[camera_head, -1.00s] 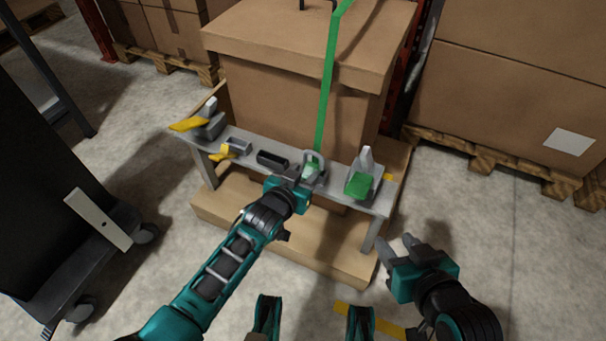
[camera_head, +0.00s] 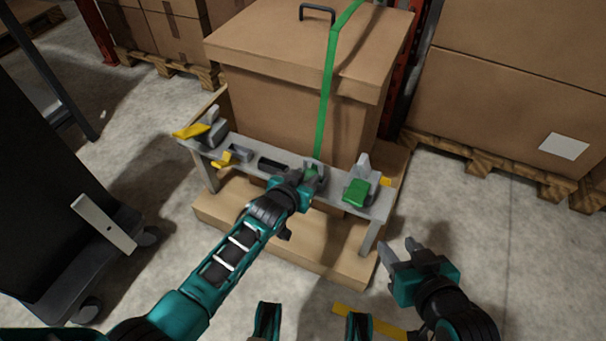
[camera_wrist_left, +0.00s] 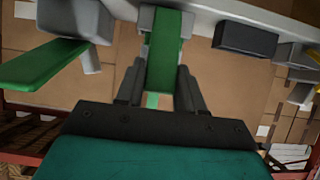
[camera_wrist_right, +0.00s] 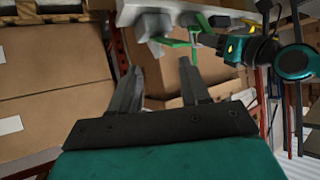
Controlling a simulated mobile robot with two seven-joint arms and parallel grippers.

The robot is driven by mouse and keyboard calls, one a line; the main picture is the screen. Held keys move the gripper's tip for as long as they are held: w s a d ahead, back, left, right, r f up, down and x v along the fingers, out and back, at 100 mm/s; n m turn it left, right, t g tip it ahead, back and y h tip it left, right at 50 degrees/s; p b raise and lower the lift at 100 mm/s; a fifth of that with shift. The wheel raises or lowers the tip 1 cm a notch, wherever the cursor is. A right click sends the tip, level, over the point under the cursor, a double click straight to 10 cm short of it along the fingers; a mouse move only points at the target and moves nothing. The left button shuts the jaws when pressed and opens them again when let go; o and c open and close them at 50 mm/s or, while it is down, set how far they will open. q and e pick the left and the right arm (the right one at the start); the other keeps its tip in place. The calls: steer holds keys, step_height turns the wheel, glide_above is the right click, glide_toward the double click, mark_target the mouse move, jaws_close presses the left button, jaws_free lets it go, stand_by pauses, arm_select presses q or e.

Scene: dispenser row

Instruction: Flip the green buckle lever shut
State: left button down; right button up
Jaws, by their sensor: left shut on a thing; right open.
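My left gripper (camera_head: 312,176) is shut on a narrow green strip (camera_wrist_left: 164,60) at the grey buckle in the middle of the shelf. The strip runs from a grey fitting between my fingers; I cannot tell whether it is strap tail or lever. A grey block with a broad green lever (camera_head: 358,191) stands to the right, with the lever sticking out forward. That lever also shows in the left wrist view (camera_wrist_left: 42,65) and the right wrist view (camera_wrist_right: 172,42), apart from both grippers. My right gripper (camera_head: 400,250) is open and empty, right of and below the shelf.
A green strap (camera_head: 326,92) runs down the large carton (camera_head: 290,105) to the shelf (camera_head: 344,209). A yellow lever (camera_head: 191,131), a smaller yellow piece (camera_head: 222,159) and a black block (camera_head: 272,165) are along the shelf's left part. The floor right of the shelf is clear.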

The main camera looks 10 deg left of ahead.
arm_select(q)
steer(key=shift+w+d+r, duration=0.15)
steer(key=shift+w+r, duration=0.15)
steer(key=shift+w, duration=0.25)
steer(key=c, duration=0.8)
jaws_free()
steer(key=shift+f, duration=0.1)
steer(key=shift+o, duration=0.2)
steer(key=shift+s, duration=0.1)
steer(key=shift+s, duration=0.25)
steer(key=p+v, duration=0.5)
steer(key=v, duration=0.7)
steer(key=shift+r+p, duration=0.25)
steer(key=shift+p, duration=0.15)
